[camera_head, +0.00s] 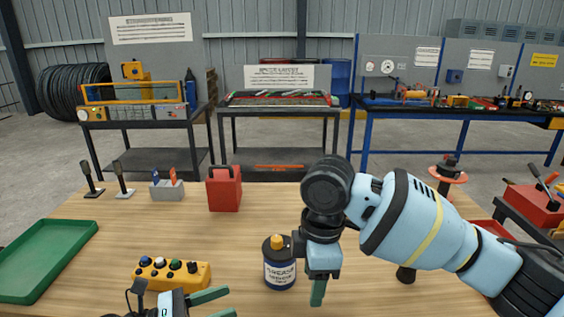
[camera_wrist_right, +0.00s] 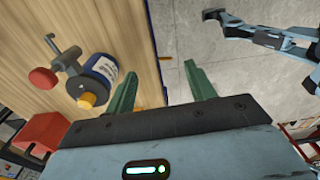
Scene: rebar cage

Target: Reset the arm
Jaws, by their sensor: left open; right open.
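My right arm (camera_head: 400,220) reaches in from the right over the wooden table. Its gripper (camera_head: 318,292) points down beside the grease bottle (camera_head: 279,265), with one green finger showing in the head view. In the right wrist view both green fingers of my right gripper (camera_wrist_right: 162,88) are apart with nothing between them. The table's edge and grey floor show behind them. The grease bottle (camera_wrist_right: 102,75) is left of the fingers and apart from them. My left gripper (camera_head: 218,304) is low in the head view, its green fingers spread and empty.
A yellow button box (camera_head: 172,273) is near my left gripper. A green tray (camera_head: 42,258) lies at left, with a red can (camera_head: 224,188) and a grey holder (camera_head: 167,190) further back. A red toolbox (camera_head: 535,205) is at right. The middle of the table is mostly clear.

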